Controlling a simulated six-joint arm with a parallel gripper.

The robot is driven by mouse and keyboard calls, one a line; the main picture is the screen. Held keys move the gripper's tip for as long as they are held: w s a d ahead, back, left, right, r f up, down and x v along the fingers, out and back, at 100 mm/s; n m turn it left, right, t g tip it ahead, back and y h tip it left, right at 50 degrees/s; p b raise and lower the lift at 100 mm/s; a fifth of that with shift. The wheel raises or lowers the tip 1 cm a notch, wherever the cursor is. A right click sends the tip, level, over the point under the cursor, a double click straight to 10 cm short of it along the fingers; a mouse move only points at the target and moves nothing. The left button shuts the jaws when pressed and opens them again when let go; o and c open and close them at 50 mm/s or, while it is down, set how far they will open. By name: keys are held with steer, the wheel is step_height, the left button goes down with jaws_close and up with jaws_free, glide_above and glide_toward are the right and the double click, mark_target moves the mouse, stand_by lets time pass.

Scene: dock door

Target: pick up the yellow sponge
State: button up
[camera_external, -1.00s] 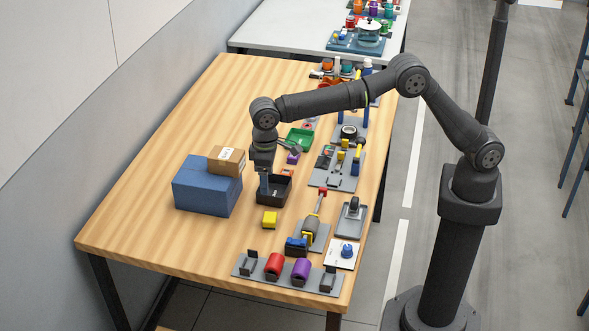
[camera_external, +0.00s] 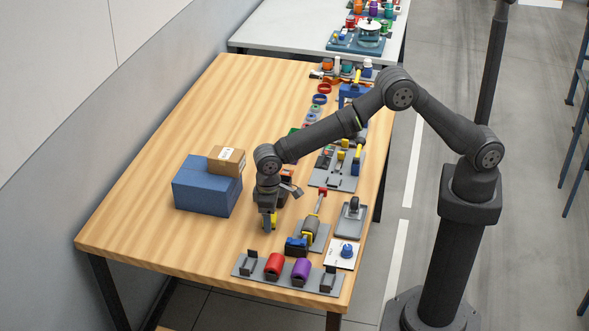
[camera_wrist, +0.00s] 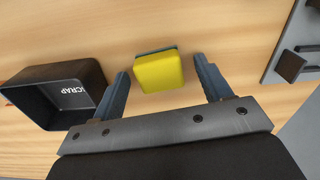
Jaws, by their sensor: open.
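The yellow sponge (camera_wrist: 160,72) lies on the wooden table, with a thin dark grey-blue edge along its far side in the wrist view. My gripper (camera_wrist: 163,72) is open, its two blue-grey fingers on either side of the sponge with a gap to each. Nothing is held. In the external view my gripper (camera_external: 268,228) is low over the table and hides most of the sponge; a bit of yellow (camera_external: 274,219) shows beside a finger. I cannot tell the exact height of the fingertips.
A black bin marked SCRAP (camera_wrist: 92,75) is close to the left finger. A grey plate (camera_wrist: 292,66) lies to the right. A blue box (camera_external: 203,190) with a cardboard box (camera_external: 227,160) on it stands left. Red (camera_external: 275,264) and purple (camera_external: 301,270) cylinders sit in front.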

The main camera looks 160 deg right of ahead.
steer(key=shift+f, duration=0.25)
steer(key=c, duration=1.1)
steer(key=shift+o, duration=0.2)
steer(key=shift+r, duration=0.1)
